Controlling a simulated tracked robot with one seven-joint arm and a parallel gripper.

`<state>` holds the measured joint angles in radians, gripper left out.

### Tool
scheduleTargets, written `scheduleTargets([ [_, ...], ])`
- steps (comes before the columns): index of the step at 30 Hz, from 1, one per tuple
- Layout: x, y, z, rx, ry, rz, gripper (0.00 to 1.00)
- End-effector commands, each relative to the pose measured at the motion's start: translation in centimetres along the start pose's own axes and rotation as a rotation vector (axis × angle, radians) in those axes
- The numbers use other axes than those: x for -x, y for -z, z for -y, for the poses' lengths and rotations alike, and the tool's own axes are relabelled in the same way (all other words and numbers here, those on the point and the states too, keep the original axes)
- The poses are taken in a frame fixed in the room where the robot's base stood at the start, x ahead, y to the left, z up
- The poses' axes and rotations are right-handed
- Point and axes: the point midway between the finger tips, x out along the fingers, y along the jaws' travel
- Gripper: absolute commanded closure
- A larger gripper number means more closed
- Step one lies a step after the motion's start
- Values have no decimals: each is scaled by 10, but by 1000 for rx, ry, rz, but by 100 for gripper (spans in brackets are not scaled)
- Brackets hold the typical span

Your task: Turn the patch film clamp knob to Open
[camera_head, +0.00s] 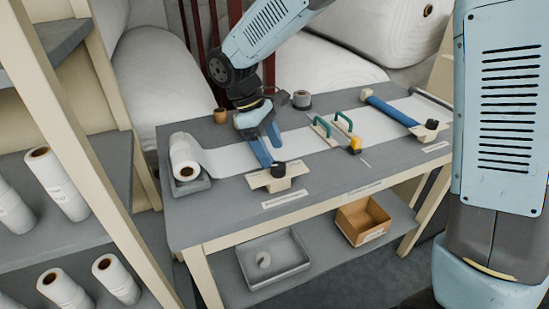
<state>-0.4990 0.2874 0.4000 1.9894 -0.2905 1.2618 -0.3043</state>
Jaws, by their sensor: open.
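My gripper (271,156) is open, with its two blue fingers pointing down over the grey table (228,196). A black clamp knob (278,169) sits on a beige block at the table's front edge, just below and right of the fingertips. Whether the fingers touch this knob cannot be told. A second black knob (432,124) sits on a similar beige block at the table's right end, well away from my gripper. White labels lie near both knobs, but their print is too small to read. Which knob is the patch film one and how each is turned cannot be told.
A white roll (184,157) feeds a sheet across the table. Teal-handled tools (322,128), a yellow-topped item (355,144) and a blue bar (391,109) lie to the right. A grey tray (274,259) and brown box (362,219) stand on the lower shelf.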

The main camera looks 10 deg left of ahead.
Motion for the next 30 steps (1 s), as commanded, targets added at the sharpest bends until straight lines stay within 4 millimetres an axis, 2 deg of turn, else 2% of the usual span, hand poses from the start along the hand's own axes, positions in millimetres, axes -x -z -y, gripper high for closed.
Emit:
scheduleTargets([
  [3, 25, 1, 0, 0, -2, -3, 33],
  [9, 62, 1, 0, 1, -1, -2, 33],
  [15, 85, 1, 0, 1, 0, -1, 33],
  [21, 92, 0, 0, 1, 0, 1, 33],
  [30, 93, -1, -1, -2, 0, 0, 33],
])
